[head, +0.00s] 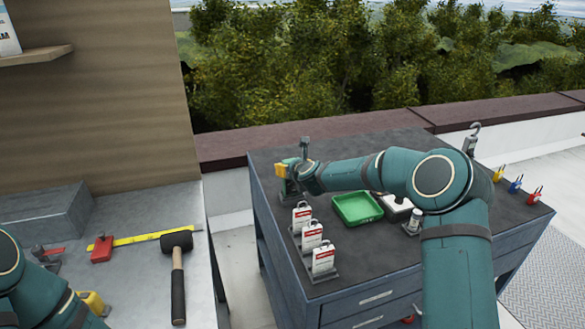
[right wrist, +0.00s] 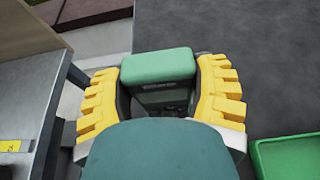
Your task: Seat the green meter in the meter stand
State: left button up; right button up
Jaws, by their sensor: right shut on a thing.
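The green meter (right wrist: 160,68) sits between the yellow fingers of my right gripper (right wrist: 162,95) in the right wrist view, with a dark face below its green top. In the head view, my right gripper (head: 287,170) is at the far left corner of the dark cabinet top, and a bit of green shows under its fingers. A dark base (head: 289,199), likely the meter stand, shows just below. I cannot tell whether the meter touches it or is seated. Part of my left gripper (head: 92,302) seems to show at the lower left; its fingers are mostly hidden.
Three white tags in holders (head: 312,238) line the cabinet's left edge. A green tray (head: 357,209) lies right of the gripper. A hook scale (head: 470,140) and coloured padlocks (head: 515,184) stand farther right. A mallet (head: 177,270) lies on the left bench.

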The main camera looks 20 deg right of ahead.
jog(key=o, duration=1.4)
jog(key=shift+f, duration=0.1)
jog(key=shift+s, duration=0.1)
